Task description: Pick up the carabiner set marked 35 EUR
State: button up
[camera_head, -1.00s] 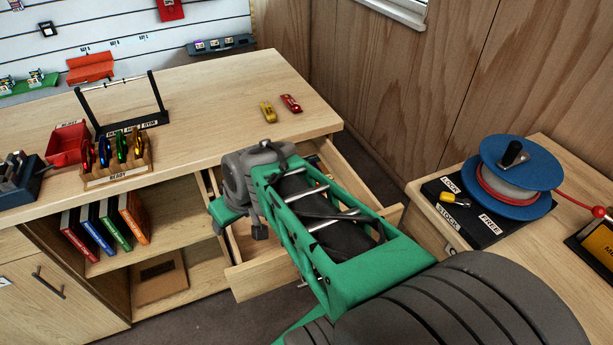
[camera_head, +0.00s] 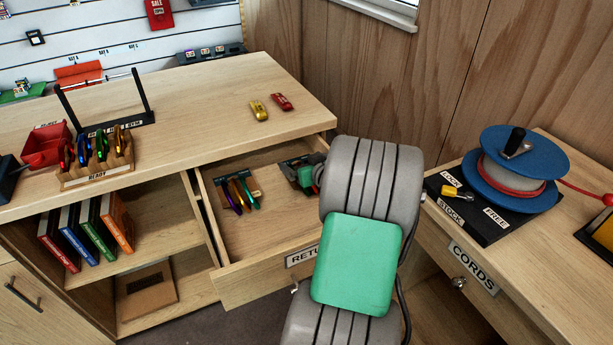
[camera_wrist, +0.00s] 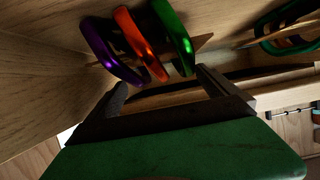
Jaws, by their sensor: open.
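A carabiner set in purple, orange and green (camera_head: 238,194) lies in the open drawer (camera_head: 262,222). Its purple carabiner (camera_wrist: 102,52), orange carabiner (camera_wrist: 139,44) and green carabiner (camera_wrist: 174,36) show just ahead of my gripper (camera_wrist: 162,88) in the wrist view. My gripper is open with nothing between its fingers. A second group of carabiners, with purple and dark green ones (camera_wrist: 290,28), is at the upper right of the wrist view. I cannot read a 35 EUR mark on either set. In the head view my arm hides most of my gripper.
The counter edge (camera_head: 250,150) overhangs the drawer's back. A blue cord reel (camera_head: 515,165) stands on the cabinet at right.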

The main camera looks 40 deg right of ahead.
jog(key=shift+w+f, duration=0.1)
jog(key=shift+w, duration=0.2)
jog(key=c, duration=1.5)
jog(key=shift+d, duration=0.1)
jog(key=shift+c, duration=0.4)
jog(key=shift+r, duration=0.2)
